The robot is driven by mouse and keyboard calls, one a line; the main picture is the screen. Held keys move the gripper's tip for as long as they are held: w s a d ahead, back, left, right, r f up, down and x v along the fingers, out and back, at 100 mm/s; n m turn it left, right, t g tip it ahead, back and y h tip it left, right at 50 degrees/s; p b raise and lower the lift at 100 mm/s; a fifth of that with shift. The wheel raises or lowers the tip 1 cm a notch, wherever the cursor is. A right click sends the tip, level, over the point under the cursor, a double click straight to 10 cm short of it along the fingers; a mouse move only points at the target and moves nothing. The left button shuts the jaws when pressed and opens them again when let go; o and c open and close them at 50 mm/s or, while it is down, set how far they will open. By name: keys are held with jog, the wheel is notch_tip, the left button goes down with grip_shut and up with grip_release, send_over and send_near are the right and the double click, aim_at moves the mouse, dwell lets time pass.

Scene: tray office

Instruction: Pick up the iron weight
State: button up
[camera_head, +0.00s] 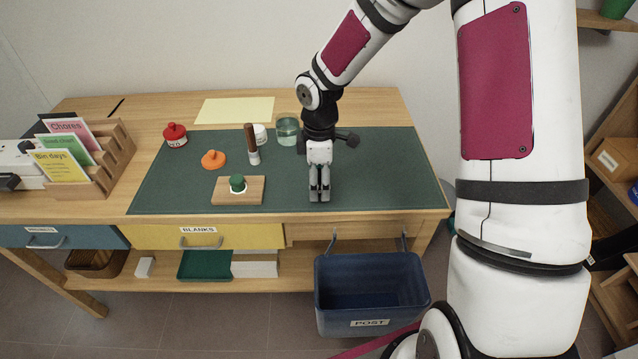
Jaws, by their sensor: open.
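My gripper (320,197) points down over the right part of the green desk mat (385,175). Its two fingers show no object between them. I cannot tell its exact height above the mat. A dark grey piece with a rounded knob (350,140) shows just right of my wrist, behind the fingers. It may be the iron weight, but my wrist hides part of it and I cannot tell for sure. No other thing on the desk looks clearly like an iron weight.
A water glass (287,131) stands behind. A blue bin (371,295) hangs below the front edge.

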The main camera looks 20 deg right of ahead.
grip_shut()
jog(key=shift+r, duration=0.1)
